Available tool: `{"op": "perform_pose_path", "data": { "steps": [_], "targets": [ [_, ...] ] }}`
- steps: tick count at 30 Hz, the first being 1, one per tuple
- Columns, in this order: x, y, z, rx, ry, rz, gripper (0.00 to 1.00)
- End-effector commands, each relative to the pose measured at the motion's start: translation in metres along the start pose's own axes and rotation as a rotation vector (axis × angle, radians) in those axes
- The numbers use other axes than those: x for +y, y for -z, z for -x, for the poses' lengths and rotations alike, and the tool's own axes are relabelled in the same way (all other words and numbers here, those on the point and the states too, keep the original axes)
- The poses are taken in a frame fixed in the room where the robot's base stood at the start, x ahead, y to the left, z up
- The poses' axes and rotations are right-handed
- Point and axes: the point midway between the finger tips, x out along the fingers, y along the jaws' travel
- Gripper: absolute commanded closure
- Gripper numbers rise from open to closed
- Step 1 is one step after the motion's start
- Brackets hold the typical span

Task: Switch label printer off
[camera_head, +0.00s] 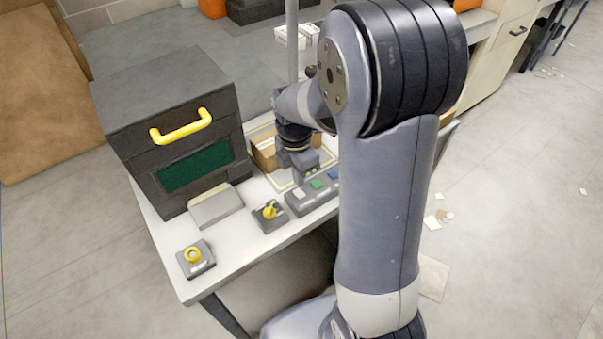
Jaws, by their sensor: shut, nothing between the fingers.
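The label printer seems to be the dark grey box (165,128) with a yellow handle (181,127) and a dark green panel (196,166), at the left of the white table. A small grey box with a yellow knob (270,211) stands at the table's front edge. Another grey box with a round yellow knob (193,255) stands at the near left corner. A grey button strip (313,194) carries white, green and blue buttons. My gripper (305,174) is shut and empty, pointing down just behind this strip; whether it touches is unclear. My arm hides the strip's right end.
A grey wedge-shaped piece (216,207) lies in front of the printer. A thin pole (292,45) rises behind the table. White boxes (296,35) lie further back. The floor at right has scattered paper scraps.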

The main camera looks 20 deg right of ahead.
Motion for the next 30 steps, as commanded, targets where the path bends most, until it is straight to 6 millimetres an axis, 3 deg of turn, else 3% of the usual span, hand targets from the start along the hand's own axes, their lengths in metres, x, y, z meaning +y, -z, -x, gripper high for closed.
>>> {"op": "perform_pose_path", "data": {
  "steps": [1,9,15,21,30],
  "targets": [
    [0.003,0.004,0.018,-0.002,-0.009,0.002,1.00],
    [0.013,0.005,0.075,-0.005,-0.024,-0.002,1.00],
    [0.015,0.005,0.106,-0.004,-0.022,-0.002,1.00],
    [0.016,0.005,0.118,-0.004,-0.021,-0.002,1.00],
    [0.016,0.005,0.118,-0.004,-0.021,-0.002,1.00]
  ]
}}
